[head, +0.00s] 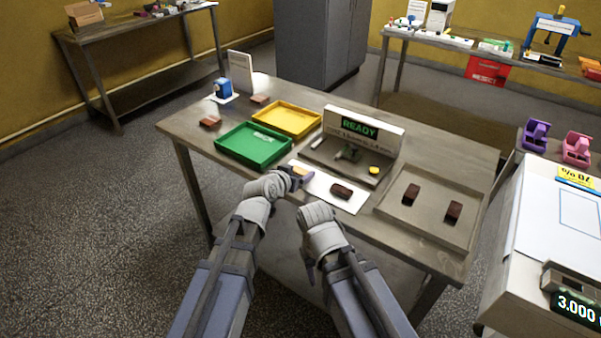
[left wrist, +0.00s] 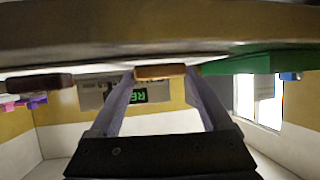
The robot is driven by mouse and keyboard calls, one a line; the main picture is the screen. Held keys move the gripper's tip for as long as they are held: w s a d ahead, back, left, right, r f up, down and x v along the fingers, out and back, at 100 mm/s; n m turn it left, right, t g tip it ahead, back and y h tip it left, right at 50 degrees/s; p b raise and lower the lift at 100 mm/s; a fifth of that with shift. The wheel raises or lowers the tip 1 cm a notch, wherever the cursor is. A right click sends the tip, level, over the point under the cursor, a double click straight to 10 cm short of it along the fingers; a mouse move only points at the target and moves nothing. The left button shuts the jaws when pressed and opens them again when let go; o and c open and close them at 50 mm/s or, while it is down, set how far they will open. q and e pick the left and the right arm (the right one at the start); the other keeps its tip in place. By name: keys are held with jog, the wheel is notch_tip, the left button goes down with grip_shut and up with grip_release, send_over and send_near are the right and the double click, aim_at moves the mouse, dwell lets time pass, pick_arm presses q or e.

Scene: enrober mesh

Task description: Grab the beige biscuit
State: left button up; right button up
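The beige biscuit (head: 302,171) lies at the left end of the white sheet on the table, partly hidden by my left gripper (head: 296,178) in the head view. The left wrist view looks upside down. There the beige biscuit (left wrist: 160,71) shows between the tips of my left gripper's two spread fingers (left wrist: 160,78), close to both; contact is not clear. A dark brown biscuit (head: 342,191) lies on the same sheet to the right. My right gripper (head: 309,268) hangs low in front of the table edge, and its fingers are mostly hidden.
A green tray (head: 222,145) and a yellow tray (head: 263,112) stand left. A station with a READY sign (head: 360,128) stands behind the sheet (head: 322,188). A grey tray (head: 425,228) with two brown biscuits is at right. A scale reading 3.000 (head: 577,307) stands far right.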

pick_arm(q)
jog(key=c, duration=0.3)
jog(key=shift+r, duration=0.1)
jog(key=shift+c, duration=0.2)
notch_tip(320, 180, up, 10)
jog(key=p, duration=1)
